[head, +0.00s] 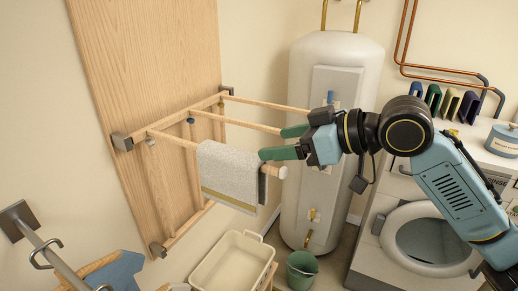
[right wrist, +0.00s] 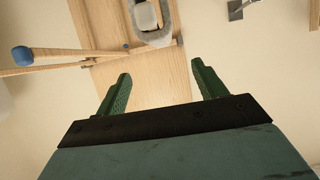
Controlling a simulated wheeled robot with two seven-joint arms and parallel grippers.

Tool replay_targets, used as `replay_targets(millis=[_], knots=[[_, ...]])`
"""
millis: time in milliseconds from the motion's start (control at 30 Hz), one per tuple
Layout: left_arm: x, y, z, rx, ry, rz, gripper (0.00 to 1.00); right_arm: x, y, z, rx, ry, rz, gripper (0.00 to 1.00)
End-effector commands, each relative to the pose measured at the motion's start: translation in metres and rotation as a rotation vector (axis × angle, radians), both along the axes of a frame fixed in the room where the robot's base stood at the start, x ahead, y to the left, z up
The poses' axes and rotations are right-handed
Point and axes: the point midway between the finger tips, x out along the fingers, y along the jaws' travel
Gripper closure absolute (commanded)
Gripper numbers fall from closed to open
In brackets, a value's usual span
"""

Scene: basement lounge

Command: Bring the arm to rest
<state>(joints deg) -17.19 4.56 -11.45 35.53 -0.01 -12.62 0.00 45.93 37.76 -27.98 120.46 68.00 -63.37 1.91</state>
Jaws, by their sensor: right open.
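My right gripper (head: 277,142) is open at the outer end of the wooden drying rack (head: 172,141), in front of the water heater in the picture. A grey towel (head: 230,172) with a tan stripe hangs over the front rail. In the head view, the lower fingertip appears beside the towel's upper right corner; I cannot tell whether they touch. In the right wrist view, the fingers (right wrist: 160,86) stand apart with nothing between them, and the towel (right wrist: 166,14) is beyond them at the top. My left gripper is not in view.
The white water heater (head: 330,75) stands behind the gripper. A washing machine (head: 378,235) is at right, with a lidded tin (head: 503,140) and several coloured items on top. A cream basin (head: 232,263) and a green bucket (head: 301,270) are below. A wall bar with hooks (head: 50,251) is lower left.

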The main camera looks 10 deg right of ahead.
Motion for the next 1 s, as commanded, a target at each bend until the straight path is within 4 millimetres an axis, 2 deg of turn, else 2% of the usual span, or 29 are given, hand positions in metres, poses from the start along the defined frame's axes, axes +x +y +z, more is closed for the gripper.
replay_targets(millis=[100, 233, 367, 467, 667, 867, 1000], knots=[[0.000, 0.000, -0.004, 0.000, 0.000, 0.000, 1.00, -0.010, -0.014, 0.006, -0.001, -0.002, -0.002, 0.30], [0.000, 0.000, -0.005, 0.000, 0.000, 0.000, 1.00, -0.016, -0.021, 0.010, -0.001, 0.000, -0.001, 0.30], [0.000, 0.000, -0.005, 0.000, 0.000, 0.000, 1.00, -0.019, -0.020, -0.008, -0.011, 0.020, -0.010, 0.30], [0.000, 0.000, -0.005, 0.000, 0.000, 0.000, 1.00, -0.023, -0.016, -0.045, -0.032, 0.056, -0.035, 0.30], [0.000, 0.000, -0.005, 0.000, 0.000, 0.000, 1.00, -0.047, -0.017, -0.139, -0.097, 0.162, -0.150, 0.30], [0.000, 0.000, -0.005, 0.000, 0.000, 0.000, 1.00, -0.092, -0.033, -0.225, -0.177, 0.308, -0.311, 0.30], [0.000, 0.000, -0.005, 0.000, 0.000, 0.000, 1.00, -0.136, -0.053, -0.276, -0.250, 0.429, -0.440, 0.30]])
